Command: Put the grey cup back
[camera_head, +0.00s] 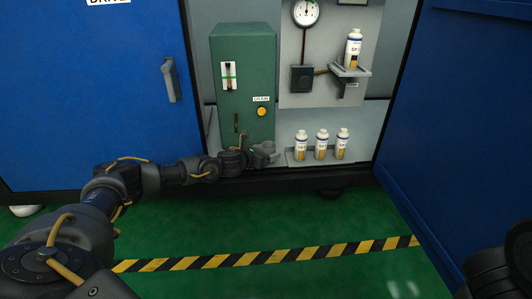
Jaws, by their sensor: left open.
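The grey cup (265,148) is a small grey shape at the foot of the green box (243,80), inside the open cabinet. My left arm reaches in from the left, and its left gripper (247,150) is open right beside the cup's left side. The dark fingers overlap the cup in the picture, so I cannot tell whether they touch it. The cup's lower part and what it rests on are hard to make out. My right gripper is not in view; only a dark part of my right arm shows at the lower right.
Several white bottles are here: a row (321,146) on a low ledge right of the cup, and one (353,50) on a raised bracket. A blue door (90,90) stands left, another blue panel (460,120) right. The green floor with a striped line (270,257) is clear.

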